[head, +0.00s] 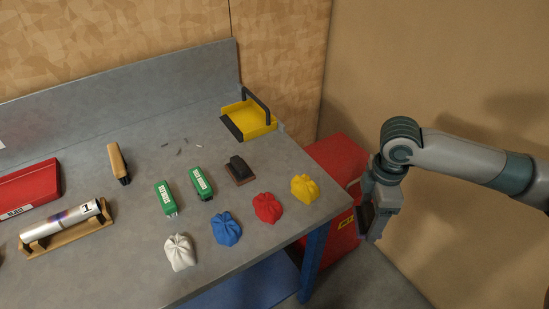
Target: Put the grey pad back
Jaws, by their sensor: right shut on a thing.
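My right gripper (376,225) hangs in the air off the right end of the bench, pointing down. It is shut on a small dark, flat piece (365,216), which I take to be the grey pad. The piece shows at the left side of the jaws, and the fingers hide part of it. A dark block with a brown base (240,171) sits on the bench, apart from the gripper. My left gripper is not in view.
The grey bench (125,262) holds white, blue, red and yellow (304,188) bags, two green boxes (165,198), a yellow tray (257,119) and a silver tube on a wooden cradle (98,224). A red cabinet (338,158) stands behind the bench's right end.

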